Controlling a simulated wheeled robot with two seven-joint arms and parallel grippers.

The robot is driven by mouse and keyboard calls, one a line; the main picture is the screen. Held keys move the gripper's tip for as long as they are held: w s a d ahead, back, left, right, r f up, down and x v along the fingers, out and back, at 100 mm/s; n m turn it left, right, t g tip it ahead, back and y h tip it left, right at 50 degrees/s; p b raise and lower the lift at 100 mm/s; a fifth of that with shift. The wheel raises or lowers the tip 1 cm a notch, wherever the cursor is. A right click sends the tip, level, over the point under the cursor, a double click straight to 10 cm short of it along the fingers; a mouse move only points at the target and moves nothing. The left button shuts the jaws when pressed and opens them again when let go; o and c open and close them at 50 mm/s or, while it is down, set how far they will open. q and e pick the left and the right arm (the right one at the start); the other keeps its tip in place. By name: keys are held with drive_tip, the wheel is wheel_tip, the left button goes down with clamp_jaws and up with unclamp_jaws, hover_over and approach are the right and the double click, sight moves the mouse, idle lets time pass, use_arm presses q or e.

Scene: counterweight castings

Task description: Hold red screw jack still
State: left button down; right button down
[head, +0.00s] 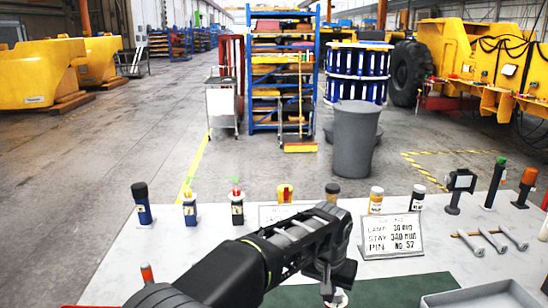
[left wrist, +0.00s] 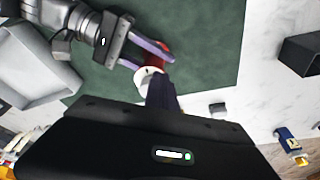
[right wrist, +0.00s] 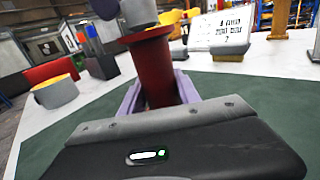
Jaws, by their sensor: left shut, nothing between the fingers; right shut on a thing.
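The red screw jack (right wrist: 152,68) stands upright in the right wrist view, with a pale grey head (right wrist: 138,12) on top. My right gripper (right wrist: 158,98) is shut on its red body, one purple finger on each side. In the left wrist view the jack's red body (left wrist: 157,47) shows partly between the right gripper's fingers (left wrist: 150,50), beside its whitish head (left wrist: 147,77). My left gripper (left wrist: 161,92) is shut and empty, its fingertips close to that head; contact cannot be told. In the head view the left gripper (head: 328,288) hides most of the jack.
A green mat (head: 390,292) lies on the pale table. A grey tray (head: 485,297) is at the right front. A lettered sign (head: 392,236), several bottles (head: 190,208) and metal pins (head: 482,242) stand or lie farther back. A grey bin (head: 355,140) stands beyond the table.

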use_arm(q)
drive_tip(key=shift+s+d, duration=0.1)
drive_tip(key=shift+d, duration=0.15)
use_arm(e)
drive_tip(key=shift+a, duration=0.1)
use_arm(q)
drive_tip(key=shift+s+d, duration=0.3)
drive_tip(key=shift+d, duration=0.4)
drive_tip(key=shift+d+r, duration=0.1)
drive_tip(key=shift+d, duration=0.15)
use_arm(e)
drive_tip(key=shift+s, duration=0.1)
use_arm(q)
drive_tip(key=shift+s, duration=0.1)
drive_tip(key=shift+s, duration=0.35)
drive_tip(key=shift+a, duration=0.1)
drive_tip(key=shift+r, duration=2.95)
